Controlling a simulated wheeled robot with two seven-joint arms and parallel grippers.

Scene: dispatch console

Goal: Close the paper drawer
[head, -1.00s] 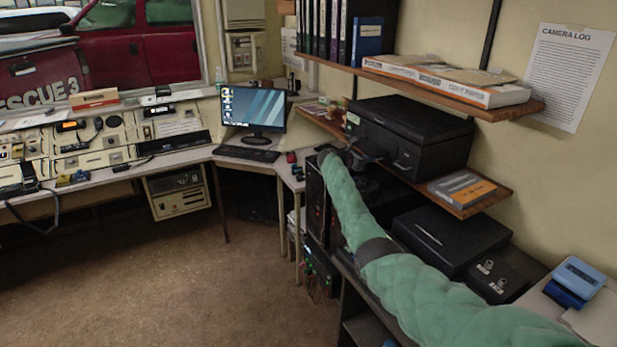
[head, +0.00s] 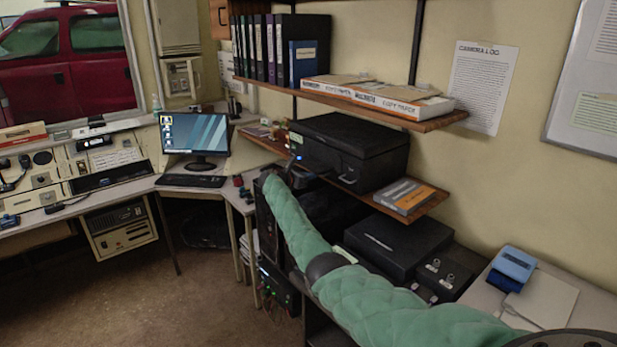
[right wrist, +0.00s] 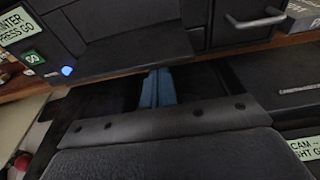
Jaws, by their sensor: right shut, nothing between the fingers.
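The black printer (head: 352,148) sits on the lower wooden shelf. My left gripper is not in view.
A lit blue button (right wrist: 67,70) is on the printer panel, left of the fingers. A grey and orange package (head: 410,195) lies on the shelf to the right. A black box (head: 398,243) stands below. The upper shelf (head: 400,115) with binders overhangs the printer.

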